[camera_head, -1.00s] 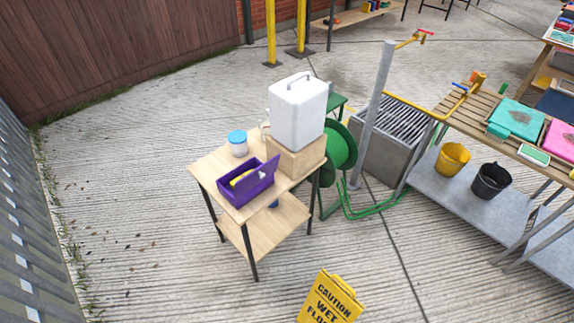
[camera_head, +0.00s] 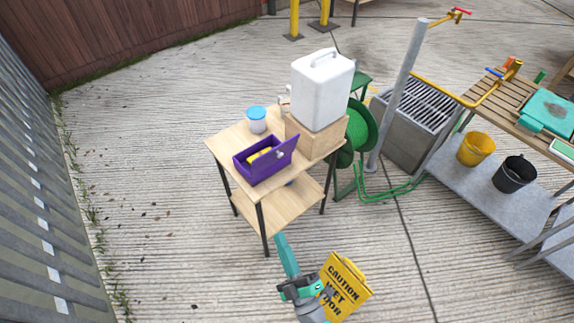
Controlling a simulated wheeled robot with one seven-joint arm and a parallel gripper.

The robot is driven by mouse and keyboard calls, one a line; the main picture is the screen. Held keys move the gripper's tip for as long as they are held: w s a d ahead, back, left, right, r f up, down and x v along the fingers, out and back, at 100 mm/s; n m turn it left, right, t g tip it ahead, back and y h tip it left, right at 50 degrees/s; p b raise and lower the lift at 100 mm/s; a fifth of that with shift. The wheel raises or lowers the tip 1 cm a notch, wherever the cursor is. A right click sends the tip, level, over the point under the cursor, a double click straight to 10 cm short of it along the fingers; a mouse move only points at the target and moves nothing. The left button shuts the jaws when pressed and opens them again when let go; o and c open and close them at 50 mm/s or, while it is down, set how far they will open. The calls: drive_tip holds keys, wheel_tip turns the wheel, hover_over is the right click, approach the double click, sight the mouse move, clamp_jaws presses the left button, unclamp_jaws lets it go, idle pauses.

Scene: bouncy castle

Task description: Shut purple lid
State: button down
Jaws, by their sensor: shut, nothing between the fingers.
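A purple box (camera_head: 258,171) stands on the light wooden table, near its front-left part. Its purple lid (camera_head: 287,153) is open, raised on the right side of the box and tilted. Something yellow (camera_head: 259,154) shows inside the box; its shape is partly hidden by the walls. My gripper (camera_head: 280,239) is at the bottom centre, low in the picture, in front of the table and beside the caution sign. It appears as a narrow teal end on a dark body, shut and empty, apart from the box and lid.
On the table (camera_head: 226,145) stand a blue-lidded jar (camera_head: 256,121) behind the box and a white container (camera_head: 321,88) on a wooden block (camera_head: 316,138) at right. A yellow caution sign (camera_head: 347,286) stands on the floor by my arm. The floor left of the table is clear.

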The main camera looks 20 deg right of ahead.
drive_tip(key=w+d+n+y, duration=0.3)
drive_tip(key=w+d+n, duration=0.2)
drive_tip(key=w+d, duration=0.2)
drive_tip(key=n+g, duration=0.2)
drive_tip(key=n, duration=0.2)
approach(280, 156)
drive_tip(key=f+x, duration=0.1)
drive_tip(key=x, duration=0.5)
drive_tip(key=shift+w+r+y, duration=0.2)
drive_tip(key=shift+w+y, duration=0.1)
drive_tip(key=shift+w, duration=0.05)
drive_tip(key=shift+d, duration=0.15)
drive_tip(key=shift+r, duration=0.1)
